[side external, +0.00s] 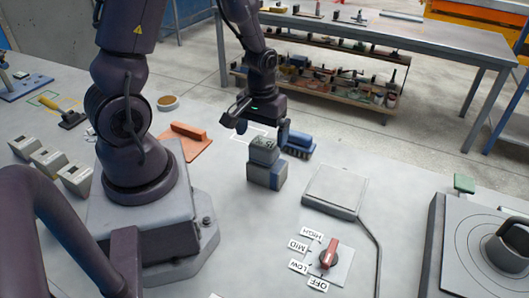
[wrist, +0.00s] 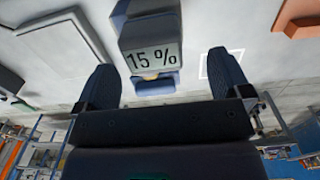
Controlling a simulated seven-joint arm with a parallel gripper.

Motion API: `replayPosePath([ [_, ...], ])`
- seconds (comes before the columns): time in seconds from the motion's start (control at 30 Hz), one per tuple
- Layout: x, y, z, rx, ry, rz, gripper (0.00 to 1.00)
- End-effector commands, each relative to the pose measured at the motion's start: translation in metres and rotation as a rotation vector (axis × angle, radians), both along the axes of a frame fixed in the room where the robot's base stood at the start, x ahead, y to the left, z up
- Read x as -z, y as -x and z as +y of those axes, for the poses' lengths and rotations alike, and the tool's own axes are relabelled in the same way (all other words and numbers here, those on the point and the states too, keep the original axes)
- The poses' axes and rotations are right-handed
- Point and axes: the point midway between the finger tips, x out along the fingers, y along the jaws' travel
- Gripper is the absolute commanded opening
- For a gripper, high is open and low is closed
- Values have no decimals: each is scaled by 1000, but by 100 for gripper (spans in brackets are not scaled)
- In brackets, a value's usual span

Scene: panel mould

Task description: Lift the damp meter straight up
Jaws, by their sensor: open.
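The damp meter (side external: 264,152) is a small grey and blue boxy device on the grey bench, seen in the side view. In the wrist view the damp meter (wrist: 152,58) has a display that reads "15 %". My gripper (side external: 262,130) is above it, pointing down. In the wrist view my gripper (wrist: 162,62) has its two dark fingers wide apart, one to each side of the meter, with gaps. It is open and holds nothing. The lower part of the meter is partly out of the wrist view.
A blue brush-like block (side external: 298,144) stands close behind the meter on the right. An orange float (side external: 187,139) lies to the left. A grey flat plate (side external: 335,192) and a dial with a red knob (side external: 329,252) are to the right.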

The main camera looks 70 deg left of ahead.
Motion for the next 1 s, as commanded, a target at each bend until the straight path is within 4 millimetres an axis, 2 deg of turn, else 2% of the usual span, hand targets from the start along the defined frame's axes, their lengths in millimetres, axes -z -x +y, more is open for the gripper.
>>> replayPosePath([
  [0.37,45,-4,-6,0,1,2,96],
  [0.7,51,-5,-6,0,0,-1,96],
  [1.0,50,-5,-6,1,-1,-2,27],
])
